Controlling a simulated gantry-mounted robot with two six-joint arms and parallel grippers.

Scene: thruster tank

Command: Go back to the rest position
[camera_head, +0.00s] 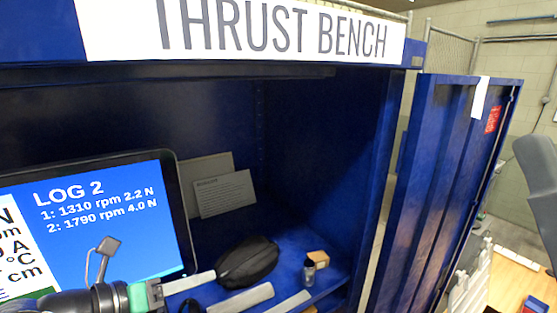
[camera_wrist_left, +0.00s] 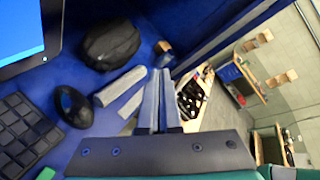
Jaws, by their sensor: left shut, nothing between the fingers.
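My left gripper (camera_head: 208,277) comes in from the lower left of the head view, inside the blue cabinet in front of the screen. Its grey fingers are shut together and empty. In the left wrist view the closed fingers (camera_wrist_left: 158,85) point up the picture, to the right of two grey bars (camera_wrist_left: 122,86) lying on the blue shelf. I cannot tell if they touch anything. My right gripper is in neither view.
A screen (camera_head: 95,225) reading LOG 2 stands at left. A black pouch (camera_head: 247,262), a small bottle (camera_head: 308,272) and a small box (camera_head: 319,257) sit on the shelf. The blue door (camera_head: 440,190) is open at right. A black keypad (camera_wrist_left: 22,130) lies nearby.

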